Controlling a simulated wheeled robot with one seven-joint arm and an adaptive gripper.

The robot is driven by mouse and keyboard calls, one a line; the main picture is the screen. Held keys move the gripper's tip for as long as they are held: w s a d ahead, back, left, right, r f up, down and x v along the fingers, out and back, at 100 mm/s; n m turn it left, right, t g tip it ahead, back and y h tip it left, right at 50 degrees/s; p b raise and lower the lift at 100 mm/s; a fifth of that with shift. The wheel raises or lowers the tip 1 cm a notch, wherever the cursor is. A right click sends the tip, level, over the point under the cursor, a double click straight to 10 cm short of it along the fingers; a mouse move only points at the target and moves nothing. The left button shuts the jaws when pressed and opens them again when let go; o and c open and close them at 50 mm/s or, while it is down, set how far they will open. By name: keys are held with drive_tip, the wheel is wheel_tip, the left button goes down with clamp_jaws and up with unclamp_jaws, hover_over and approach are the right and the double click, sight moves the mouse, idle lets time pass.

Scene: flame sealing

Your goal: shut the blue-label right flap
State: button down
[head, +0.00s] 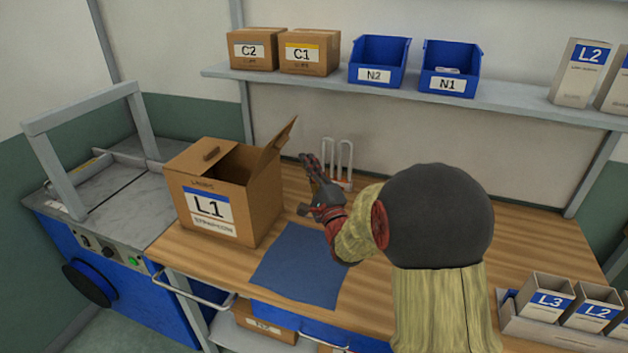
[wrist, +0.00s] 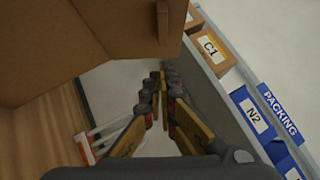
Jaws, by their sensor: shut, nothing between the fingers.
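The cardboard box with the blue L1 label (head: 208,204) stands on the wooden bench. Its left flap (head: 195,160) lies down flat over the top, with a small brown tab on it. Its right flap (head: 279,142) stands up, tilted outward to the right, leaving a dark opening beside it. My gripper (head: 308,160) is just to the right of the raised flap, its fingers shut and empty. In the wrist view, my gripper's fingertips (wrist: 160,82) are together below a brown cardboard panel (wrist: 115,28) with a tab at its edge. I cannot tell whether they touch it.
A blue mat (head: 300,265) lies in front of the box. A white upright rack (head: 338,160) stands behind my gripper. A shelf (head: 500,98) with cartons and blue bins runs along the back. A tray of small boxes (head: 565,330) sits at the right. A grey-topped machine (head: 105,205) is at the left.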

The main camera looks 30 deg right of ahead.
drive_tip(key=w+a+r, duration=0.2)
drive_tip(key=w, duration=0.1)
drive_tip(key=shift+w+a+b, duration=0.1)
drive_tip(key=shift+b, duration=0.3)
drive_tip(key=shift+w+a+r+n+p, duration=0.15)
drive_tip(key=shift+r+n+p, duration=0.2)
drive_tip(key=shift+p, duration=0.3)
drive_tip(key=shift+y, duration=0.3)
